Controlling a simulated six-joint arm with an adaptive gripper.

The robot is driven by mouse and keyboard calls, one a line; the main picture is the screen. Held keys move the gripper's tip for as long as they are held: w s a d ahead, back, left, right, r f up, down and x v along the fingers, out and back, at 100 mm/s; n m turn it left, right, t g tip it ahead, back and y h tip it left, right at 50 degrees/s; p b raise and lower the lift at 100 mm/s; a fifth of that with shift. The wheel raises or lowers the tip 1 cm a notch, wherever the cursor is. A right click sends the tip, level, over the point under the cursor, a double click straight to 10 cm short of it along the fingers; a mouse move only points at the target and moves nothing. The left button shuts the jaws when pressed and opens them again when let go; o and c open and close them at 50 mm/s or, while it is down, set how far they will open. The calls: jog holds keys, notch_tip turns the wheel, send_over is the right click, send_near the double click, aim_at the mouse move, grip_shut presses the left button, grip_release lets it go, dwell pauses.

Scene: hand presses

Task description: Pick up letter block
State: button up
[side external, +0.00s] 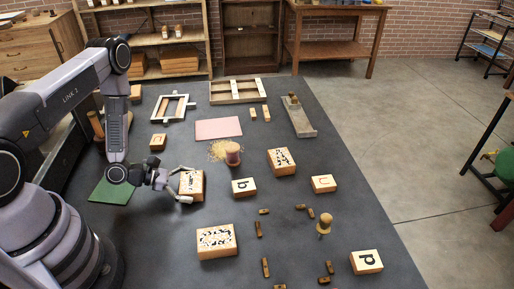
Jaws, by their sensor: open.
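Several small wooden letter blocks lie on the dark table. One block with a black "b" (243,188) is near the middle. A block with a reddish letter (323,183) is to its right. A block with a black letter (366,262) is at the lower right, and an orange-brown one (158,141) is behind my gripper. My gripper (187,184) is open, its fingers spread at the left side of a larger block with a black-and-white patterned top (195,184). I cannot tell whether the fingers touch it. The "b" block is apart from my gripper, to its right.
Two more patterned blocks (216,242) (281,161) lie nearby. A round brown pot (232,153), a pink sheet (218,128), a green sheet (112,191), a knobbed handle (324,224) and small wooden pieces (265,267) are spread around. The table's right edge is mostly clear.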

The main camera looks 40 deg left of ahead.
jog(key=c, duration=0.9)
jog(key=shift+r, duration=0.1)
